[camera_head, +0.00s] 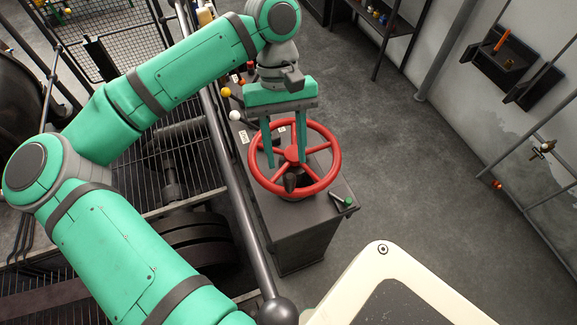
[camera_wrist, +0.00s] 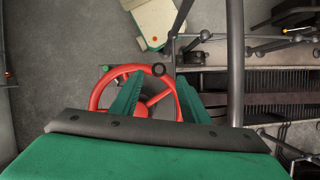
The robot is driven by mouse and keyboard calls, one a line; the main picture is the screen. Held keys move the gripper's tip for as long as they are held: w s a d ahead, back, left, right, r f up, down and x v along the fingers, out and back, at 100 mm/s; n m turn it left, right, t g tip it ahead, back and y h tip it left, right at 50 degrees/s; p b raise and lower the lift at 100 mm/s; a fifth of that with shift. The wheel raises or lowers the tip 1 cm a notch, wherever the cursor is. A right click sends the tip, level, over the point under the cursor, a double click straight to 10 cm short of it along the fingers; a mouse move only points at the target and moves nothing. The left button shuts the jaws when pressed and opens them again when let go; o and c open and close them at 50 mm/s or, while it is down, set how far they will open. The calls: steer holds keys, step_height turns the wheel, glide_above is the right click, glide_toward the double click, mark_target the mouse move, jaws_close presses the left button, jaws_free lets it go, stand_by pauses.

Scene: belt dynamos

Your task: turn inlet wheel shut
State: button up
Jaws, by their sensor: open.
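The red inlet wheel (camera_head: 290,154) lies nearly flat, with spokes, on top of a dark cabinet (camera_head: 305,235).
A green-tipped lever (camera_head: 344,202) is at the cabinet's near right corner. Levers with a yellow ball (camera_head: 226,92) and a white ball (camera_head: 235,116) stand left of the wheel. A dark rail (camera_head: 235,185) runs along the cabinet's left, before machinery. Floor (camera_head: 420,190) on the right is clear.

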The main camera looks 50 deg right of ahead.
steer(key=shift+v, duration=1.5)
steer(key=shift+w+a, duration=0.1)
